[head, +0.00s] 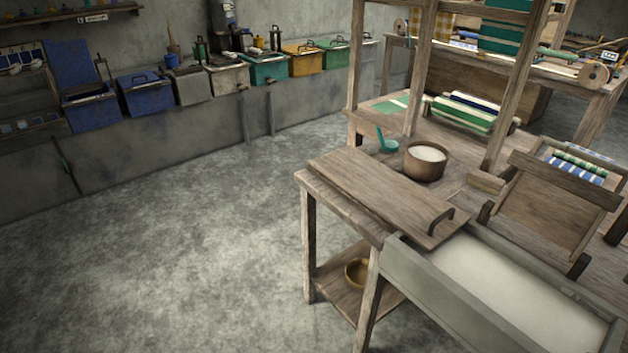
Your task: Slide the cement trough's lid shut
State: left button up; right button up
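The cement trough (440,291) is a long grey box at the lower right, and part of it runs out of the picture. A pale, whitish content (515,290) fills most of what shows inside it. The lid (383,195) is a flat wooden board with a dark bar handle (441,218) near its trough-side end. It lies on the wooden bench to the left of the trough, with its near end at the trough's end, and the trough is uncovered. Neither of my grippers is in the head view.
A brown pot of white stuff (425,161) and a teal ladle (388,142) stand on the bench behind the lid. A wooden frame (558,203) stands behind the trough. A bowl (357,271) sits on the lower shelf. The floor to the left is clear.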

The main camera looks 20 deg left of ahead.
aim_at(423, 216)
jog(key=u, duration=0.2)
jog(key=i+u, duration=0.35)
jog(key=i+l+u, duration=0.15)
jog(key=i+u, duration=0.2)
jog(key=i+l+u, duration=0.2)
jog(key=u, duration=0.15)
jog(key=i, duration=0.15)
